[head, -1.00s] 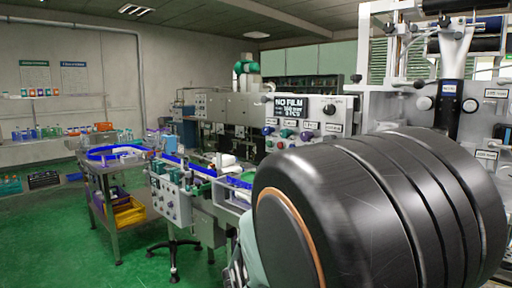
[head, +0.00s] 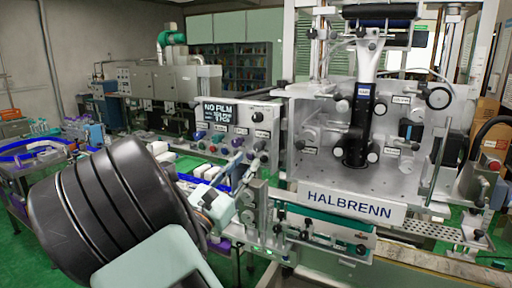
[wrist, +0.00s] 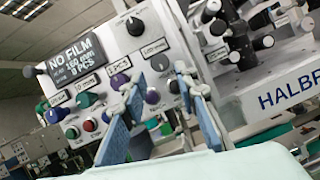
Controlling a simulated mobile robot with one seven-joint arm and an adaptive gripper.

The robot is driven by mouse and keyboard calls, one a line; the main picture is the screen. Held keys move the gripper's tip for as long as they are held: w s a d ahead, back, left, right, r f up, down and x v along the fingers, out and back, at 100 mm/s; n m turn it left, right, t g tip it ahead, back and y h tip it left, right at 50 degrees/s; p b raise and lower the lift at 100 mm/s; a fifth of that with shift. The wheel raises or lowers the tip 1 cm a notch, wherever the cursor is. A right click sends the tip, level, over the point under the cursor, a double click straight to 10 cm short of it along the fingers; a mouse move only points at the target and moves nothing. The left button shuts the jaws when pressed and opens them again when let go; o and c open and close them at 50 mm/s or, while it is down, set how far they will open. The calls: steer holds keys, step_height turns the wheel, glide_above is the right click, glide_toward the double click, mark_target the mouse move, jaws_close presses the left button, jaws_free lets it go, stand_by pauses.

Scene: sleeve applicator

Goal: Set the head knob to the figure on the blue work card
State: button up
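A grey control panel (head: 240,128) stands left of the HALBRENN machine. Its dark display (wrist: 78,60) reads NO FILM, with mm and PCS figures below. In the wrist view the panel carries a green knob (wrist: 86,98), a purple knob (wrist: 119,81) and black knobs (wrist: 160,62) beside small labels. I cannot tell which knob is the head knob. I make out no blue work card with a readable figure. My gripper (wrist: 158,77) is open, its blue-padded fingers apart and empty in front of the panel. It also shows in the head view (head: 236,188).
The HALBRENN machine (head: 350,203) fills the right, with clamp knobs and a black column (head: 358,130) on its plate. A conveyor with blue rails (head: 30,150) lies left. Green floor is open at lower left. A green-topped bench part (head: 325,226) juts out below the nameplate.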

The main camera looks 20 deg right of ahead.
mark_target(257, 149)
steer(key=x, duration=0.6)
steer(key=shift+w+d+p, duration=0.1)
steer(key=shift+d+p, duration=0.05)
steer(key=shift+p, duration=0.2)
steer(key=shift+c, duration=0.2)
jaws_close()
